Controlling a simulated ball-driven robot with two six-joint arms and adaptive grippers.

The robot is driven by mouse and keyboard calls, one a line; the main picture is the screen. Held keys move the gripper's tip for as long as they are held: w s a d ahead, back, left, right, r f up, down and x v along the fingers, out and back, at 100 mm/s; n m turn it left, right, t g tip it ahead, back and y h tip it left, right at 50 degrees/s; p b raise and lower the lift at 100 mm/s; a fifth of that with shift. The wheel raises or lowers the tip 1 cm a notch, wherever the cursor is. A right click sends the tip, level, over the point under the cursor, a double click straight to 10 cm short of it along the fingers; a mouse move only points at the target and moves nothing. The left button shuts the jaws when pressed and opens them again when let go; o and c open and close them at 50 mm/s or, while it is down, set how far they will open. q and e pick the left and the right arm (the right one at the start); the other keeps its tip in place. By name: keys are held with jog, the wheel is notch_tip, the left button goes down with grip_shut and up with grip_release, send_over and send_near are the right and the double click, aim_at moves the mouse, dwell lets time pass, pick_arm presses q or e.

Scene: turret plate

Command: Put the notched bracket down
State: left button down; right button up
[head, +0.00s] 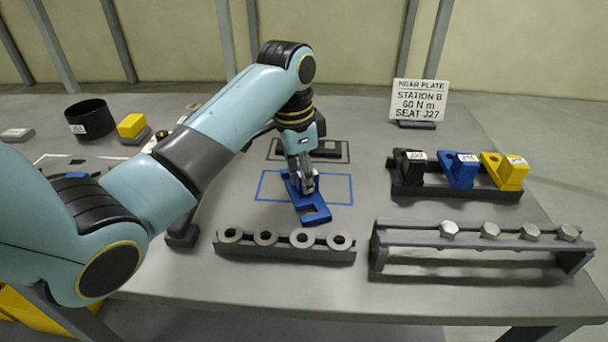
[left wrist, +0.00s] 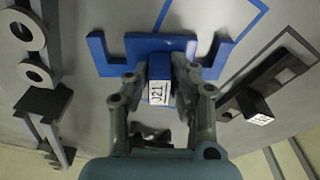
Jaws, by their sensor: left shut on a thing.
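The notched bracket (head: 315,214) is blue, with a flat notched plate and an upright block bearing a white label. My left gripper (head: 303,184) is shut on that block. In the left wrist view the bracket (left wrist: 110,60) spreads out beyond the fingers (left wrist: 159,80), which flank the labelled block. The bracket is over the blue outlined rectangle (head: 352,190) on the table, turned against it, and its near end reaches past the near line. I cannot tell whether it touches the table. My right gripper is not in view.
A black part (head: 325,152) lies in a black outline just behind. A washer rack (head: 285,250) stands in front, and a bolt rack (head: 480,262) front right. A holder (head: 455,192) with black, blue and yellow brackets is right. A sign (head: 418,101) stands behind it.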

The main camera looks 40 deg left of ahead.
aim_at(298, 175)
pick_arm(q)
jog(key=c, duration=1.1)
grip_release()
jog(key=shift+f, duration=0.1)
jog(key=shift+c, duration=0.2)
jog(key=r, duration=0.9)
jog(key=shift+s+a+r, duration=0.25)
jog(key=shift+s+a, duration=0.1)
jog(key=shift+s, duration=0.05)
jog(key=r+p, duration=0.2)
jog(key=p, duration=0.1)
jog(key=shift+s+a+r, duration=0.1)
jog(key=shift+s+r, duration=0.1)
jog(key=shift+r, duration=0.2)
jog(key=shift+f, duration=0.15)
